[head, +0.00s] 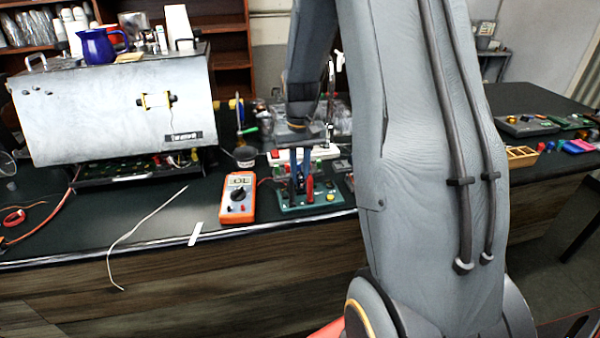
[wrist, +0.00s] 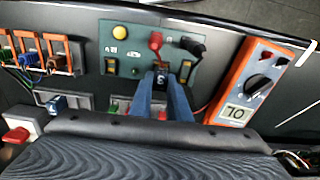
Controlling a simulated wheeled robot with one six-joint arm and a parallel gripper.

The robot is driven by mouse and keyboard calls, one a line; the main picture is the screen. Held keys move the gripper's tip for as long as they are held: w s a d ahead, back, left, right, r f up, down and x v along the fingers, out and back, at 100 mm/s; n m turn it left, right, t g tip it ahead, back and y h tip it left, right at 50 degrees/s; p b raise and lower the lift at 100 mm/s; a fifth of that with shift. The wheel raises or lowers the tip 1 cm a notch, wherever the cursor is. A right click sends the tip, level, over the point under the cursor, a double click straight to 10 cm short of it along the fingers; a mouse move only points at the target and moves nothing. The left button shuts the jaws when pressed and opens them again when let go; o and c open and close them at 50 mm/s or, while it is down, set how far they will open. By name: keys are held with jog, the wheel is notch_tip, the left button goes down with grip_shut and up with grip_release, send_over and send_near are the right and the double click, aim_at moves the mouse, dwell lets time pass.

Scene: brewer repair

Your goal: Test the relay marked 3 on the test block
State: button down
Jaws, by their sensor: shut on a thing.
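My gripper (wrist: 170,88) has blue fingers pointing down at the test block (wrist: 125,65), a green panel with a yellow lamp, a red plug and a black plug. The fingers are shut on a small dark relay (wrist: 162,80) with a white 3 on top. The relay is at the test block, but I cannot tell whether it is seated or just above. In the head view my gripper (head: 301,172) stands over the test block (head: 325,199). The orange multimeter (wrist: 238,85) sits beside the block.
Another dark relay (wrist: 57,103) lies near the block. Orange-framed slots (wrist: 48,55) hold coloured parts. In the head view, the metal brewer (head: 110,110) stands at left, with a loose white wire (head: 145,220) on the bench. A white power strip (head: 285,157) lies behind the block.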

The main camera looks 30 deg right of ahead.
jog(key=shift+f, duration=0.65)
dwell(1.9)
dwell(1.9)
jog(key=shift+r+p, duration=2)
jog(key=shift+r, duration=0.55)
